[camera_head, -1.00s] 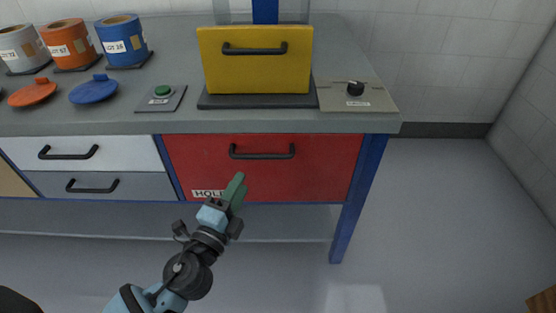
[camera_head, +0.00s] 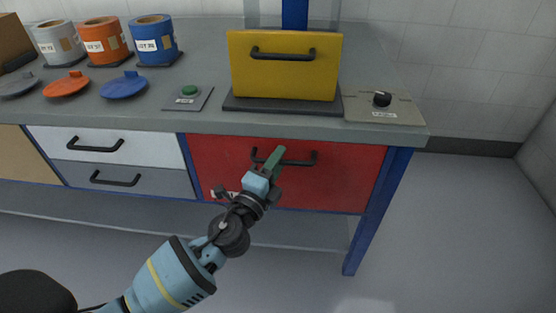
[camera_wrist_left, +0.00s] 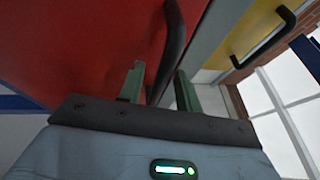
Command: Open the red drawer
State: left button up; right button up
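The red drawer (camera_head: 338,183) is shut, set under the worktop at the right end of the bench. Its black bar handle (camera_head: 300,161) runs level near the top of its front. My left gripper (camera_head: 273,160) is in front of the handle's left part, with its green fingers pointing at it. In the left wrist view the fingers (camera_wrist_left: 160,88) are apart, and the drawer handle (camera_wrist_left: 174,40) lies ahead of and between the fingertips. Whether the fingers touch the handle cannot be told. The label on the drawer front is partly hidden by my gripper. My right gripper is not in view.
A yellow box front with a handle (camera_head: 284,68) stands on the worktop above the drawer. A blue table leg (camera_head: 377,215) is right of the drawer. White (camera_head: 120,143) and grey (camera_head: 125,180) drawers are on the left. Floor at right is clear.

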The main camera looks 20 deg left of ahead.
pick_arm(q)
jog(key=shift+w, duration=0.3)
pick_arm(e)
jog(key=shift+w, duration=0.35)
pick_arm(q)
grip_shut()
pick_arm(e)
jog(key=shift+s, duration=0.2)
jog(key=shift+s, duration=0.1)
